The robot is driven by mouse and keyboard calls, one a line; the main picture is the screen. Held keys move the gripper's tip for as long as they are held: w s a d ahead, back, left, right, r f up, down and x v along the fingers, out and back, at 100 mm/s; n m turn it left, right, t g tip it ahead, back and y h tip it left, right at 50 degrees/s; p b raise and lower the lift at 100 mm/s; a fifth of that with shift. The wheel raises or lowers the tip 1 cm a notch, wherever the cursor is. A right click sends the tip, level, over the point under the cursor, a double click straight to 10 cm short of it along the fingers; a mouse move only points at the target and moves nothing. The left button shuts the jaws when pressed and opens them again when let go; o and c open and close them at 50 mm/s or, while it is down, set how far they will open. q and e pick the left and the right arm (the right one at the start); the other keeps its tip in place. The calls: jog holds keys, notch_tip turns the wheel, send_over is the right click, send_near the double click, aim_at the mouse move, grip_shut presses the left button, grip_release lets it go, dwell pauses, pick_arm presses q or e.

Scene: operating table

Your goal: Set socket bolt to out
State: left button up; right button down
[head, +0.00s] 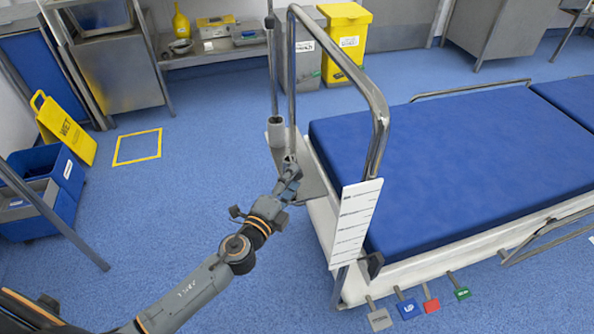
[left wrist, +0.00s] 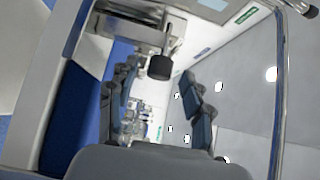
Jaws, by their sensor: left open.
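The bed (head: 450,165) with a blue mattress stands at the right in the head view. My left gripper (head: 290,168) is just below and right of this socket, beside the bed's end. In the left wrist view a dark round knob (left wrist: 160,68), which looks like the socket bolt, sticks out on a short stem from a metal bracket. My open left gripper (left wrist: 158,105) has one finger on each side of the knob in the picture. I see no contact, and the depth between them is unclear.
A tall bent metal rail (head: 376,110) rises at the bed's end, with a white label panel (head: 355,222) close to my gripper. Coloured pedals (head: 408,308) stick out below. A wet-floor sign (head: 68,130) and blue bins (head: 45,195) stand left. Floor between is clear.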

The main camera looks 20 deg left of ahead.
pick_arm(q)
jog(key=shift+w+d, duration=0.15)
jog(key=shift+w, duration=0.6)
jog(key=shift+w+d, duration=0.15)
jog(key=shift+w, duration=0.55)
grip_shut()
